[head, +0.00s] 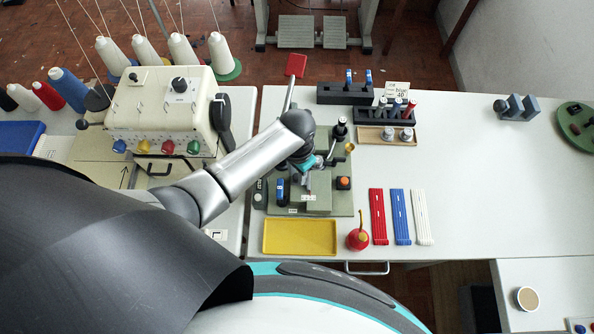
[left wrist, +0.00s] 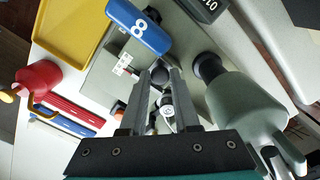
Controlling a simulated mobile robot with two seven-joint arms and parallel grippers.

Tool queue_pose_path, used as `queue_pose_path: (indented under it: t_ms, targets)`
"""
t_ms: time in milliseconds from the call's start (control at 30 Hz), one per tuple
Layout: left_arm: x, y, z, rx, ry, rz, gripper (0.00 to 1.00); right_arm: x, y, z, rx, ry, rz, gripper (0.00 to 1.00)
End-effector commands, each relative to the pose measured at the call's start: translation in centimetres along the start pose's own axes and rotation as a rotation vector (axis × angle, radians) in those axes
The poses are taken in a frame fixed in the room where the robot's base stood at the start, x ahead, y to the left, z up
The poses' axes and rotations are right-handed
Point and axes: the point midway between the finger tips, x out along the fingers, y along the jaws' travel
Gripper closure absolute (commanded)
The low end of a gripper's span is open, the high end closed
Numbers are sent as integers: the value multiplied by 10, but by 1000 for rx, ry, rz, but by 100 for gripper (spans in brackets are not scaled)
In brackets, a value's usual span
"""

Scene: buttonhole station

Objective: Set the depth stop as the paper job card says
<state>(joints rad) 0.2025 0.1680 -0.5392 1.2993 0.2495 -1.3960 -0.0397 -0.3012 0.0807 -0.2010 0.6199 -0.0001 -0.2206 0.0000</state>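The job card (head: 398,90) stands at the back; its small print seems to read "blue 40". The grey-green station (head: 345,155) lies under my left arm. A blue block (head: 281,190) is on its left side; in the left wrist view the blue block (left wrist: 138,28) shows a white 8. My left gripper (left wrist: 160,72) is low over the station, its fingers apart. A dark round knob (left wrist: 159,75) shows between the tips; I cannot tell whether they touch it. A white dial (left wrist: 168,112) shows between the fingers. I cannot tell which part is the depth stop. My right gripper is out of view.
A yellow tray (head: 300,237) and a red oil can (head: 358,239) lie in front. Red (head: 378,217), blue (head: 401,217) and white strips (head: 422,217) lie to the right. A dark rack (head: 345,94) stands behind. A red-ended lever (head: 296,66) rises there. The right tabletop is mostly clear.

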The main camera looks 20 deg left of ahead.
Motion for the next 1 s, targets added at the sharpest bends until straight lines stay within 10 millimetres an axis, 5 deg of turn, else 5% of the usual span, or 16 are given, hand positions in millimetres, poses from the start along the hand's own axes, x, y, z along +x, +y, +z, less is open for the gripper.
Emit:
queue_pose_path:
  t_ms: [233, 1000]
  targets:
    - [0, 0, 0, 0, 0, 1, 100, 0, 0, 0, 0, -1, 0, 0]
    - [0, 0, 0, 0, -1, 1, 100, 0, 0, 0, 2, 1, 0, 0]
